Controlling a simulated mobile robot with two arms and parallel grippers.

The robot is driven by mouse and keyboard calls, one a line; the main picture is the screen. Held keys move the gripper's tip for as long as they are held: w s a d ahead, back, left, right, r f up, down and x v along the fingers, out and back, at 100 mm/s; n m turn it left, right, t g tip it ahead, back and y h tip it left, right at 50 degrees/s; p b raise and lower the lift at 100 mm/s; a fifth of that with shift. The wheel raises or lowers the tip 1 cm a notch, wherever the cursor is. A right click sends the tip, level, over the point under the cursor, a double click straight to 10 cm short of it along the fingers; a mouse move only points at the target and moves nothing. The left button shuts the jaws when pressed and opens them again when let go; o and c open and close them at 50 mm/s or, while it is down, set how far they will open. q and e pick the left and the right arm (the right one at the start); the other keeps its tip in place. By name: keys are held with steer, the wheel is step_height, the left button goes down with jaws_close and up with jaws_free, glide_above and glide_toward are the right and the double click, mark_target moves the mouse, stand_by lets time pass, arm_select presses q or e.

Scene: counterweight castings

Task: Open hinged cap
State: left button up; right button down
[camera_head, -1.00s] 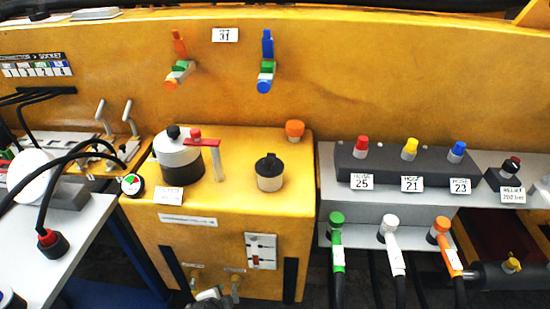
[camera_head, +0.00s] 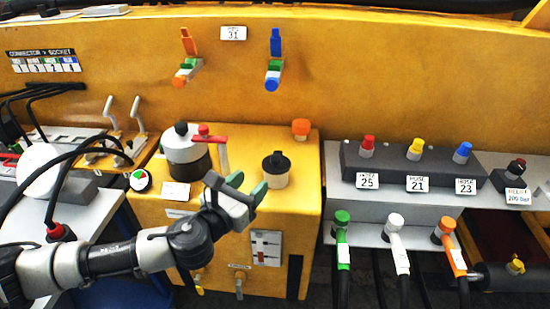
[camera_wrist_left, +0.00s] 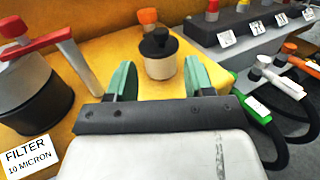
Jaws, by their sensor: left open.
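A cream filler neck (camera_head: 275,181) with a black cap (camera_head: 275,162) stands upright on the yellow block. The cap lies over the top of the neck and looks closed; its hinge is not clear. My left gripper (camera_head: 248,187) is in front and a little left of the neck, open, with green fingers. In the left wrist view the cap (camera_wrist_left: 158,42) and neck (camera_wrist_left: 160,67) show beyond and between the two open fingertips (camera_wrist_left: 160,82). The gripper looks empty and apart from the cap. My right gripper is not in view.
A filter housing (camera_head: 185,146) with a red lever (camera_head: 210,139) stands left of the neck. An orange knob (camera_head: 301,127) is behind it. Hose couplings (camera_head: 395,224) and a dark valve bar (camera_head: 400,170) are at right.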

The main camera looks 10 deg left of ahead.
mark_target(273, 161)
arm_select(q)
steer(key=x, duration=1)
steer(key=shift+w+d+p, duration=0.15)
steer(key=shift+w+p, duration=0.1)
steer(key=shift+p, duration=0.15)
jaws_close()
